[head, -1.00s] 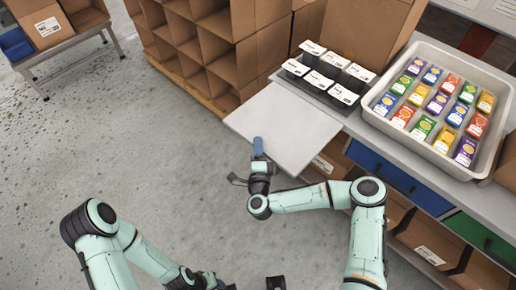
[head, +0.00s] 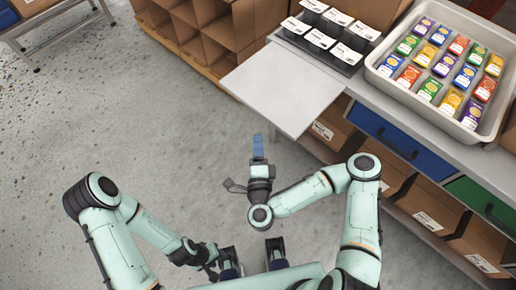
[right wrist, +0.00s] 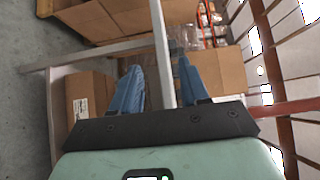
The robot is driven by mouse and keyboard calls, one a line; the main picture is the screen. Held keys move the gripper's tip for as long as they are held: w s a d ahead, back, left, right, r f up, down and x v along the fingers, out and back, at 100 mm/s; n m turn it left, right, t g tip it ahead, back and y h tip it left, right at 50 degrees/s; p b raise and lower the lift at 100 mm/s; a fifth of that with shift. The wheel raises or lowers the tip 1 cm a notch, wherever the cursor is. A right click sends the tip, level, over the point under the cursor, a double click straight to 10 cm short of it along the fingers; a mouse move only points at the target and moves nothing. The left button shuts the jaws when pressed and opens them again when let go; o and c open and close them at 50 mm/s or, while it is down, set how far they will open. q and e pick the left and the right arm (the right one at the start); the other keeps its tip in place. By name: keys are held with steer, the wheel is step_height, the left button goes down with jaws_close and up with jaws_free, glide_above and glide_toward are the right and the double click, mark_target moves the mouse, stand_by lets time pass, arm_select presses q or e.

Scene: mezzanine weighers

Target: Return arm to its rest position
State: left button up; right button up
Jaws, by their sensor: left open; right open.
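My right arm bends in from the lower right of the head view. Its gripper (head: 258,142) has blue fingers and hangs over the bare floor, left of and apart from the pale board (head: 285,92) at the bench's end. In the right wrist view the two blue fingers (right wrist: 160,66) stand apart with nothing held between them; a pale rail shows behind the gap. My left arm is folded low at the left. Its dark gripper (head: 208,256) is near the bottom edge, small and partly hidden, and I see nothing held in it.
The bench holds a grey tray (head: 377,79) of several colourful packs and a dark rack (head: 345,70) of white-topped boxes. Blue (head: 390,140) and green (head: 484,204) drawer fronts and cardboard boxes lie below. Cardboard shelving (head: 205,40) stands behind.

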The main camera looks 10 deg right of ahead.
stand_by(0.6)
steer(key=s+a+f+n+g+y+p, duration=0.2)
steer(key=s+a+f+n+g+y, duration=0.1)
steer(key=a+f+n+y, duration=0.5)
steer(key=s+f+n+g+y, duration=0.1)
steer(key=s+f+n+g, duration=0.5)
steer(key=f, duration=0.3)
arm_select(q)
steer(key=r+p, duration=0.1)
steer(key=w+r+p, duration=0.1)
steer(key=r, duration=0.1)
steer(key=w+r, duration=0.1)
steer(key=r, duration=0.1)
steer(key=shift+w+p, duration=0.15)
steer(key=shift+p, duration=0.25)
arm_select(e)
steer(key=s+d+f+n+g+h, duration=0.1)
steer(key=s+d+f+g, duration=0.2)
steer(key=s+d+g, duration=0.2)
steer(key=s+d+f+g+h, duration=0.1)
steer(key=s+d+f+g, duration=0.2)
steer(key=s+d, duration=0.4)
steer(key=s+g, duration=0.1)
steer(key=s, duration=0.1)
steer(key=shift+s+d+f+n+g+h, duration=0.3)
steer(key=shift+s+n+g, duration=0.05)
steer(key=shift+n+g, duration=0.05)
arm_select(q)
steer(key=shift+d+r, duration=0.1)
